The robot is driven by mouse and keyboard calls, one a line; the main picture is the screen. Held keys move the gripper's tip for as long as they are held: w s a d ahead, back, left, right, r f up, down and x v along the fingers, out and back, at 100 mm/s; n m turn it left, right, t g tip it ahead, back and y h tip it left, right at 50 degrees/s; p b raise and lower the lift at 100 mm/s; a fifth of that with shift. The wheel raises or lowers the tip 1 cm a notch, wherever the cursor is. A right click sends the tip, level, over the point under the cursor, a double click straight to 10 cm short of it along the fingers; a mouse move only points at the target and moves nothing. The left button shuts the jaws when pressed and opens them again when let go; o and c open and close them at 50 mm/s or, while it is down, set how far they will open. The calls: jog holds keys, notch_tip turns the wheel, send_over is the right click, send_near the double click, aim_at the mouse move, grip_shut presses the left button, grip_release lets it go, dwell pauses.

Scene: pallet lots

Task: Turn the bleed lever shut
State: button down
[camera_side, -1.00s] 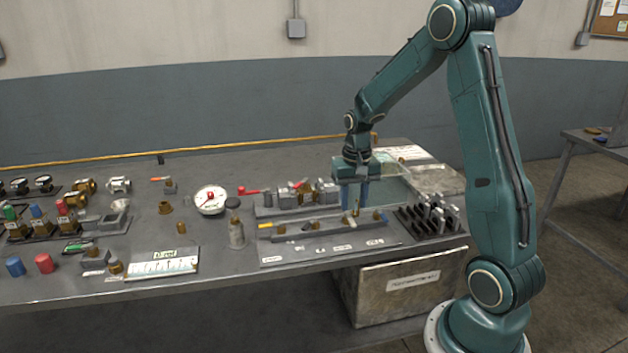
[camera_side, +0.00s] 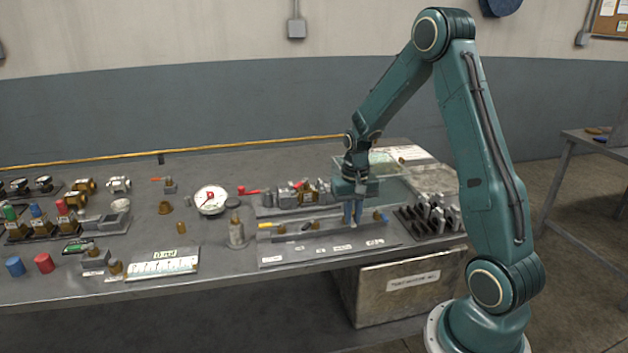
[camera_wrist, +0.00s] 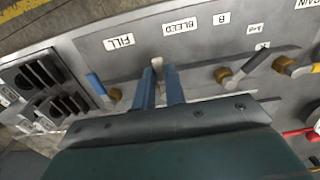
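The bleed lever (camera_wrist: 157,63) shows as a short pale piece between my fingertips in the wrist view, below the BLEED label (camera_wrist: 180,26). Its lower part and pivot are hidden by the fingers. In the side view it is mostly hidden behind my gripper (camera_side: 352,220). My gripper (camera_wrist: 160,76) points down at the valve rail, its two blue fingers close together on either side of the lever, with the lever filling the gap at the tips.
The blue-handled FILL lever (camera_wrist: 97,84) sits close on the left in the wrist view. A brass-based lever (camera_wrist: 238,69) stands to the right. Behind the rail are red-handled valves (camera_side: 297,188). A black rack of grey parts (camera_side: 430,220) stands to the right.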

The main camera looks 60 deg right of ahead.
aim_at(333, 225)
jog(key=shift+w+m, duration=0.1)
jog(key=shift+m, duration=0.2)
jog(key=m, duration=0.2)
jog(key=w+a+m, duration=0.1)
jog(key=m, duration=0.1)
jog(key=shift+w, duration=0.1)
jog(key=m, duration=0.1)
jog(key=w+m, duration=0.1)
jog(key=m, duration=0.1)
jog(key=w+m, duration=0.1)
jog(key=m, duration=0.3)
jog(key=w+m, duration=0.1)
jog(key=m, duration=0.1)
jog(key=shift+d, duration=0.1)
jog(key=shift+w+d+m, duration=0.25)
jog(key=shift+w+m, duration=0.1)
jog(key=shift+m, duration=0.75)
jog(key=shift+w+d+m, duration=0.2)
jog(key=shift+w+m, duration=0.15)
jog(key=shift+m, duration=0.75)
jog(key=c, duration=1.5)
grip_release()
jog(key=shift+o, duration=0.2)
